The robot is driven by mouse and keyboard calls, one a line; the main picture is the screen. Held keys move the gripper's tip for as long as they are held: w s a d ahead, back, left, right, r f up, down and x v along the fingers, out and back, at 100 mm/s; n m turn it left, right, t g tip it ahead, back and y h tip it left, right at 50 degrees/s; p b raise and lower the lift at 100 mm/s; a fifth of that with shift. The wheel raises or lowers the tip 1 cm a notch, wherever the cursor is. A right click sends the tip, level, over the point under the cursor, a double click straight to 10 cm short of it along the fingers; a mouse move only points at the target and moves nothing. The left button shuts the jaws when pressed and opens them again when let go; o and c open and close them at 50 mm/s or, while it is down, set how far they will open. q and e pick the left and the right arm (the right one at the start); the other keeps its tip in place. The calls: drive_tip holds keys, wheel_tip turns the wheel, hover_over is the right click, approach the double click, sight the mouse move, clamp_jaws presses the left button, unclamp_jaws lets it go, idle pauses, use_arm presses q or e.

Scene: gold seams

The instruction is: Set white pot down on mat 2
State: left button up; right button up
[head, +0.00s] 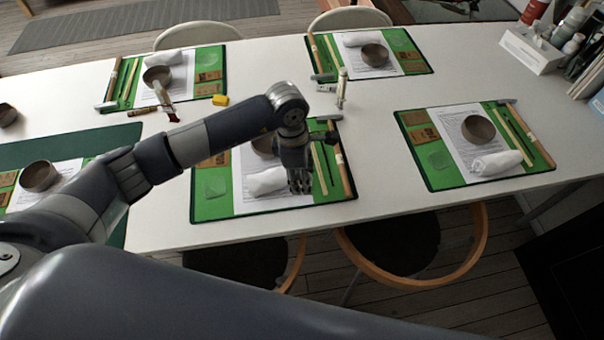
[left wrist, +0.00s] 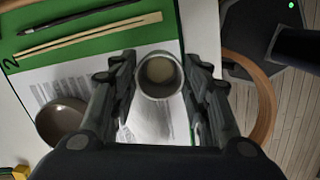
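The white pot (left wrist: 160,75) shows in the left wrist view, its round opening facing the camera. My left gripper (head: 300,188) has its fingers on both sides of the pot and is shut on it. In the head view the gripper is over the near part of the middle green mat (head: 211,208), and the pot cannot be made out there. The wrist view shows a 2 on this mat (left wrist: 85,47). I cannot tell whether the pot touches the mat. My right gripper is not in view.
The mat carries a paper sheet, a bowl (left wrist: 62,121), a white rolled cloth (head: 268,181) left of the gripper, and sticks (head: 343,165) at right. Other laid-out mats stand around, one at right (head: 445,182). Chairs stand below the table's near edge.

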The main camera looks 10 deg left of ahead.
use_arm(q)
drive_tip(key=shift+o, duration=0.8)
drive_tip(key=shift+r, duration=0.15)
drive_tip(key=shift+r+p, duration=0.25)
drive_tip(key=shift+p, duration=0.2)
drive_tip(key=shift+r+p, duration=0.4)
drive_tip(key=shift+p, duration=0.05)
wheel_tip(320, 180, up, 12)
drive_tip(key=a+b, duration=0.1)
drive_tip(key=b, duration=0.2)
drive_tip(key=shift+a+f, duration=0.2)
drive_tip(key=shift+a, duration=0.05)
drive_tip(key=shift+s, duration=0.1)
